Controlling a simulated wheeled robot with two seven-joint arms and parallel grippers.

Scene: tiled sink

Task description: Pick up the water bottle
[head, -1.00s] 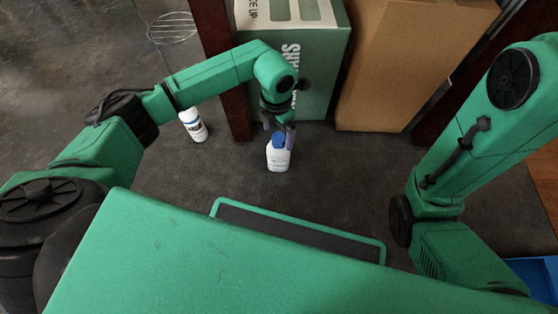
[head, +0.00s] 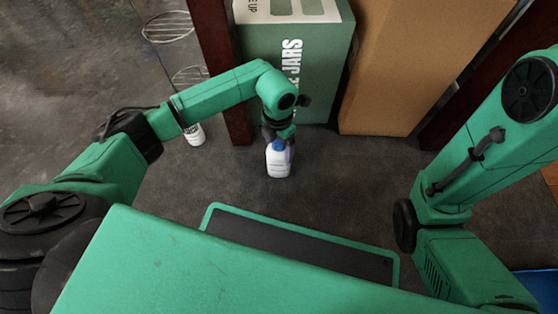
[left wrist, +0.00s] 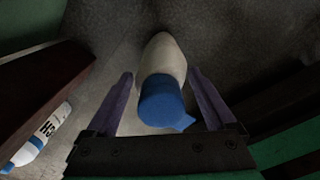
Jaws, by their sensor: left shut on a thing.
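The water bottle (head: 279,161) is white with a blue cap. In the head view it stands upright on the dark floor in front of the green box. My left gripper (head: 280,143) reaches down over it from above and is shut on it. In the left wrist view the blue cap (left wrist: 163,101) faces the camera, and the two purple fingers of my left gripper (left wrist: 161,74) lie on either side of the bottle. I cannot see clearly whether its base is off the floor. My right arm shows at the right of the head view, but its gripper is out of sight.
A second white bottle (head: 195,134) stands to the left, partly behind my left arm, beside a dark red post (head: 236,122). A green box (head: 318,85) and a cardboard box (head: 395,80) stand behind the water bottle. Bare floor (head: 345,180) lies to its right.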

